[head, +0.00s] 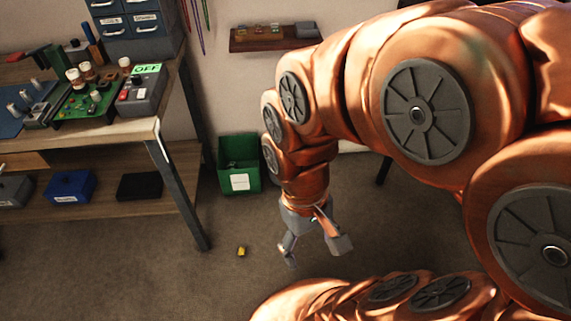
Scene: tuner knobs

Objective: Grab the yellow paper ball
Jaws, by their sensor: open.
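The yellow paper ball (241,251) is a small yellow lump on the grey-brown floor, left of my gripper and in front of the green bin. My gripper (315,256) points down with its two grey fingers spread apart. It is open and nothing shows between the fingers. It is to the right of the ball and apart from it. How high the fingertips are above the floor is hard to tell.
A green bin (239,164) stands against the wall behind the ball. A workbench (120,133) with a dark metal leg (183,180) is on the left, loaded with electronics and boxes. A small wall shelf (250,42) hangs above. The floor around the ball is clear.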

